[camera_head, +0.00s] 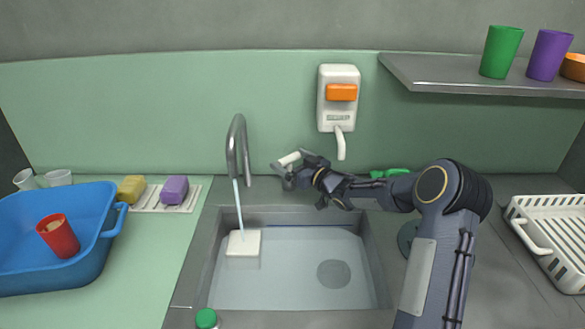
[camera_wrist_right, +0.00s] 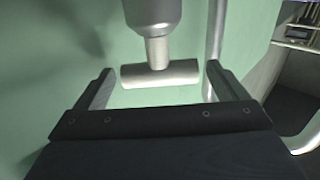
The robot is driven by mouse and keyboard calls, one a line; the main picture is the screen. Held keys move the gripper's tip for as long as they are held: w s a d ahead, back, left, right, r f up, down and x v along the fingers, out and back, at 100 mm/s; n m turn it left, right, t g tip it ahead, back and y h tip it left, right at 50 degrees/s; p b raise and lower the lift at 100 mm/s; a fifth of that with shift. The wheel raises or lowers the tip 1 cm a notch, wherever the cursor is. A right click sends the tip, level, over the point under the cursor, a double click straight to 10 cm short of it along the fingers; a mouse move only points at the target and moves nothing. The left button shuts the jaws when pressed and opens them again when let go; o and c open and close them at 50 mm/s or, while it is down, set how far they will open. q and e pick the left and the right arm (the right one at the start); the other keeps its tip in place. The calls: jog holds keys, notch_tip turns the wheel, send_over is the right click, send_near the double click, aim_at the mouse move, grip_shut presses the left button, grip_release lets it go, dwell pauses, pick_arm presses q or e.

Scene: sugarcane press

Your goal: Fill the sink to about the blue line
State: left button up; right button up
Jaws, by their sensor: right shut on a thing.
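The sink (camera_head: 376,262) is in the middle of the head view. A thin stream of water (camera_head: 238,205) falls from the curved tap (camera_head: 231,150) onto a white block (camera_head: 243,240) in its left part. A thin bluish line (camera_head: 310,227) runs along the back wall. Pale water appears to cover the floor and a round dark drain (camera_head: 333,273); its exact level is hard to tell. My right gripper (camera_head: 287,170) is shut on the tap handle (camera_head: 290,158). In the right wrist view the T-shaped handle (camera_wrist_right: 160,74) lies between the fingers. My left gripper is not in view.
A blue tub (camera_head: 50,285) with a red cup (camera_head: 59,236) stands left, beside yellow (camera_head: 132,188) and purple (camera_head: 174,190) sponges. A white dish rack (camera_head: 547,232) stands right. A white wall dispenser (camera_head: 338,110) hangs behind my right arm. A green-capped bottle (camera_head: 206,319) is in front.

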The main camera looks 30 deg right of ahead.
jog(key=m+h+b, duration=0.1)
jog(key=h+b, duration=0.1)
jog(key=b, duration=0.1)
jog(key=m+h+b, duration=0.1)
jog(key=h+b, duration=0.1)
jog(key=b, duration=0.2)
jog(key=a+m+h+b, duration=0.1)
jog(key=m+h+b, duration=0.1)
jog(key=b, duration=0.2)
jog(key=shift+a+f+t, duration=0.1)
jog(key=shift+f+t, duration=0.15)
jog(key=shift+t, duration=0.15)
jog(key=shift+r+m+h, duration=0.2)
jog(key=shift+m+h, duration=0.1)
jog(key=shift+h, duration=0.2)
jog(key=shift+r+m+h, duration=0.15)
jog(key=shift+m+h, duration=0.25)
jog(key=shift+h, duration=0.3)
jog(key=m+g+h+p, duration=0.1)
jog(key=m+h+p, duration=0.1)
jog(key=h+p, duration=0.1)
jog(key=shift+r+p, duration=0.15)
jog(key=shift+p, duration=0.35)
jog(key=shift+f+m+g+h+p, duration=0.2)
jog(key=shift+m+g+h+p, duration=0.35)
jog(key=shift+h+p, duration=0.35)
jog(key=o, duration=0.7)
jog(key=shift+c, duration=0.2)
